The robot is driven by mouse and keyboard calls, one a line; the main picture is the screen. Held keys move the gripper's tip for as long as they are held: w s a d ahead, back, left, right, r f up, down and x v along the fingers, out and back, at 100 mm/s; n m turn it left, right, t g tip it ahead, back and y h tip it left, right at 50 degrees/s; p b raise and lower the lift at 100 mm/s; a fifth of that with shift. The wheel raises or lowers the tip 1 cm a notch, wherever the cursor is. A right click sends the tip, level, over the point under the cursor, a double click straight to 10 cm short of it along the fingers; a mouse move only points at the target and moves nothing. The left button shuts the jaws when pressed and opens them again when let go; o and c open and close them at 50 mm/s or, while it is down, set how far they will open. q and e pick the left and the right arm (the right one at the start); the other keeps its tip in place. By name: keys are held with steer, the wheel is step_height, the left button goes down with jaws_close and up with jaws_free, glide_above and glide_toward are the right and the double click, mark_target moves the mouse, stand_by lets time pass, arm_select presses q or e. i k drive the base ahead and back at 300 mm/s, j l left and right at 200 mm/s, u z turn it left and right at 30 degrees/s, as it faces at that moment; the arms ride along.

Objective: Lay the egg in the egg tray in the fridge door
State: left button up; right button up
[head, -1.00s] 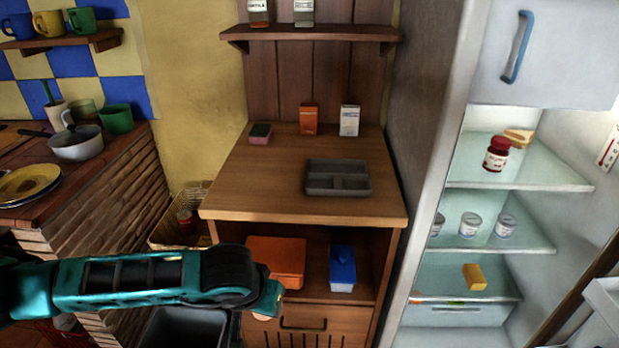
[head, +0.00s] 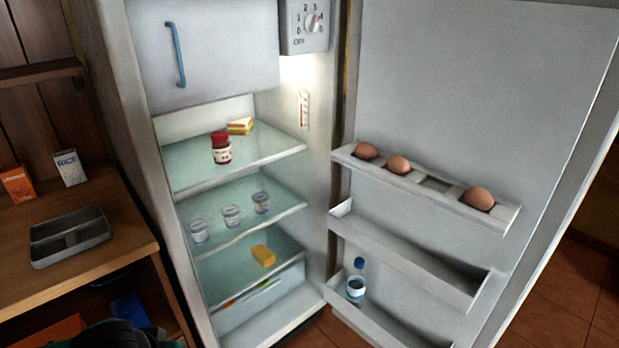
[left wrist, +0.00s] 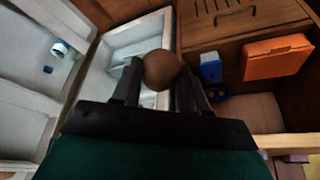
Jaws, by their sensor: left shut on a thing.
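The egg (left wrist: 162,70) is brown and sits between the two fingers of my left gripper (left wrist: 155,88) in the left wrist view. The gripper is shut on it. The egg tray (head: 462,207) is the top shelf of the open fridge door (head: 480,90) in the head view. It holds three brown eggs: two at the left (head: 366,151) (head: 398,164) and one at the right (head: 479,198). An empty hollow (head: 434,184) shows between the second egg and the right one. In the head view only a dark part of my left arm shows at the bottom left; my right gripper is out of view.
The open fridge holds a red-lidded jar (head: 221,149), several small cups (head: 231,216) and a yellow block (head: 263,256). A bottle (head: 356,282) stands in the lowest door shelf; the middle door shelf (head: 400,255) is empty. A wooden counter (head: 110,200) with a grey divided tray (head: 72,262) stands left of the fridge.

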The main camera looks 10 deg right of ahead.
mark_target(435, 192)
steer(key=l+z, duration=0.35)
steer(key=l, duration=0.8)
steer(key=i+l+z, duration=0.1)
steer(key=l, duration=0.25)
